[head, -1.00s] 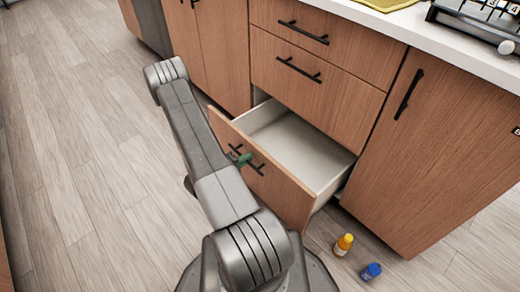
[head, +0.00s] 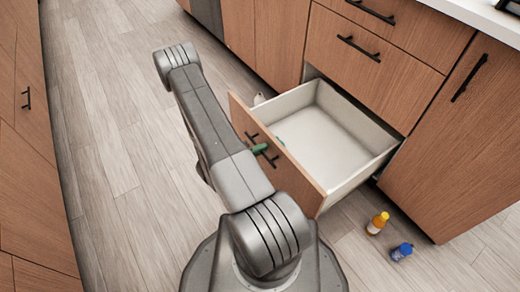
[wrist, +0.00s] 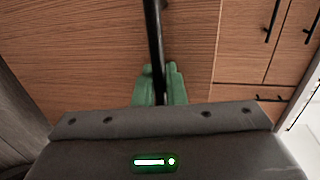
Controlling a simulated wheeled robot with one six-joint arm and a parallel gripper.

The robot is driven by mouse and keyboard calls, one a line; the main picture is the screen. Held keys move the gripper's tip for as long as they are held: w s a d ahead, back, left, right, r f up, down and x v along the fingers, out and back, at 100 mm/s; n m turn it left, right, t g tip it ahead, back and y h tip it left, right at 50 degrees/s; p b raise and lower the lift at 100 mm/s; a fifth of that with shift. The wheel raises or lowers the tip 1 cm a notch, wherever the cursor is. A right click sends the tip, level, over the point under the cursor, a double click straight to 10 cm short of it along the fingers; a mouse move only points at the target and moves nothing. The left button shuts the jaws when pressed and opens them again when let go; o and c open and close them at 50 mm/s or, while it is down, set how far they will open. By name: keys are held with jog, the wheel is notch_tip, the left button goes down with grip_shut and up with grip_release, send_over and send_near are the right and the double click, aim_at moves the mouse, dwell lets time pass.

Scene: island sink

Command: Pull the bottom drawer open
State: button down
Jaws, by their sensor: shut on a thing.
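The bottom drawer (head: 318,128) stands well out of the cabinet in the head view, with its pale inside open to view. Its wooden front (head: 290,182) faces my arm and carries a black bar handle (head: 274,160). My gripper (head: 260,148) shows as a small green part at that handle, mostly hidden behind my arm. In the wrist view the green fingers of my gripper (wrist: 160,84) are shut on the black handle (wrist: 154,40), one on each side of it. A small green item (head: 280,141) shows at the drawer's near inner edge; I cannot tell what it is.
A bottle with an orange cap (head: 378,223) and a bottle with a blue cap (head: 402,251) stand on the floor right of the drawer. Two closed drawers (head: 368,62) sit above. Another cabinet (head: 30,130) is at the left. The floor between (head: 115,150) is clear.

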jog(key=c, duration=1.9)
grip_release()
jog(key=shift+a, duration=0.1)
jog(key=p+v, duration=0.3)
jog(key=v, duration=1)
jog(key=shift+s+a+r, duration=0.1)
jog(key=shift+s+a, duration=0.1)
jog(key=shift+a, duration=0.1)
jog(key=shift+b+x, duration=1.5)
jog(key=shift+x, duration=5.5)
jog(key=shift+s, duration=0.15)
